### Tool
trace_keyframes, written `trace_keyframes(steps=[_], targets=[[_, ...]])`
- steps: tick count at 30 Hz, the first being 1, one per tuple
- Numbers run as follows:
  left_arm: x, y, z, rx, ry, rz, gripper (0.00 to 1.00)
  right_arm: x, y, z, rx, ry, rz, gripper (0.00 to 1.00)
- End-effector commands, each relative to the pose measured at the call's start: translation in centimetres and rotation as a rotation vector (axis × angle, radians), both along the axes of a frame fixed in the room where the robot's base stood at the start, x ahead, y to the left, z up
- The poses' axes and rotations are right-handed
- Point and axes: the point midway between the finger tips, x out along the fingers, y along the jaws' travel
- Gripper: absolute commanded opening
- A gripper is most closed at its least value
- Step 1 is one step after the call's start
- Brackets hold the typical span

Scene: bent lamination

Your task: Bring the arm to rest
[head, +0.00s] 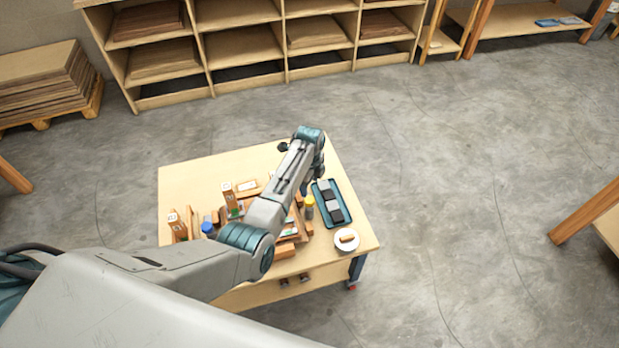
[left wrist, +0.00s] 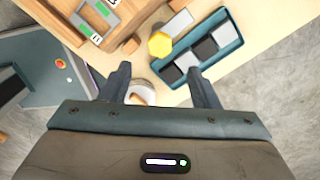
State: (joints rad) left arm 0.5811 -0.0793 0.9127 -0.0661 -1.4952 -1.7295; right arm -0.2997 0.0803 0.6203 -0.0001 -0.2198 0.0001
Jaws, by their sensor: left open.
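My left arm reaches in from the left over the workbench (head: 185,180) in the head view, and its own links hide part of the bench. The left gripper (left wrist: 158,85) shows in the left wrist view with its two fingers spread apart and nothing between them. Below the gap is a white dish (left wrist: 140,92) with a small wooden piece on it; the dish also shows at the bench's front right corner in the head view (head: 346,245). In the head view the left fingers are hidden or too small to make out. My right gripper is not in view.
A blue tray (head: 345,218) with grey and black blocks lies on the bench's right side. A yellow-capped bottle (head: 309,204) stands beside it. A blue-capped bottle (head: 208,229) and several wooden pieces crowd the front.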

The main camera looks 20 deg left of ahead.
Motion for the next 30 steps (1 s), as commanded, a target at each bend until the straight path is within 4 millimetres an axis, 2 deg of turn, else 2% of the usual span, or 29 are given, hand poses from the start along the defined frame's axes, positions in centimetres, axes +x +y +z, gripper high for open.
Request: trace_keyframes(steps=[6,23,26,30], targets=[[0.0,0.0,1.8,0.0,-0.001,0.0,0.56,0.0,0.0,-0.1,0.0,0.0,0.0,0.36],[0.0,0.0,1.9,0.0,0.0,0.003,0.56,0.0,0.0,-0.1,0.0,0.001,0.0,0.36],[-0.9,0.4,1.4,0.002,-0.006,0.043,0.56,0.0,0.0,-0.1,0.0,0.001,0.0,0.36],[-4.3,2.1,0.0,0.006,-0.034,0.219,0.56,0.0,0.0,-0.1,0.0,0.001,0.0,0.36]])
